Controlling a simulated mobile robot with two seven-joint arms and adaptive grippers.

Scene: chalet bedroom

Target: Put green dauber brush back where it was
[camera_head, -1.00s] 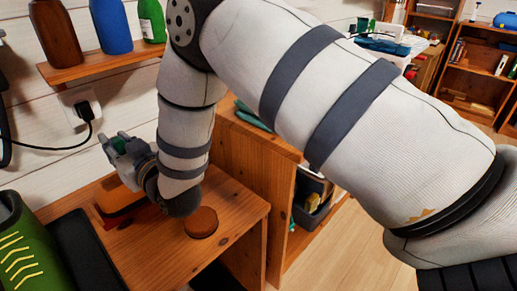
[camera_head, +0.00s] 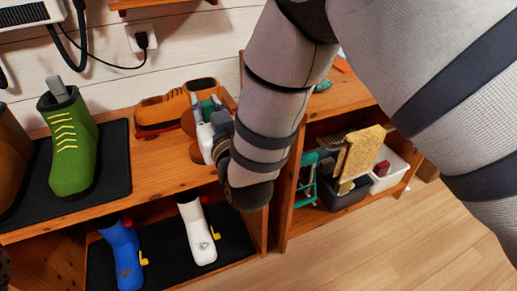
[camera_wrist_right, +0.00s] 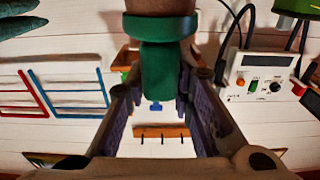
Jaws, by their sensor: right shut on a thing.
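The green dauber brush (camera_wrist_right: 163,70) has a green handle and a brown part at the top edge of the right wrist view. My right gripper (camera_wrist_right: 160,100) is shut on its green part. In the head view my right gripper (camera_head: 210,118) is over the wooden shelf top (camera_head: 160,175), beside a brown shoe (camera_head: 172,108). Only a little green of the brush (camera_head: 208,106) shows there between the fingers.
A green boot (camera_head: 70,148) stands on a black mat (camera_head: 112,160) to the left. Blue (camera_head: 122,255) and white (camera_head: 196,232) shoes are on the lower shelf. A bin (camera_head: 345,193) with brushes is to the right. The wall is close behind.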

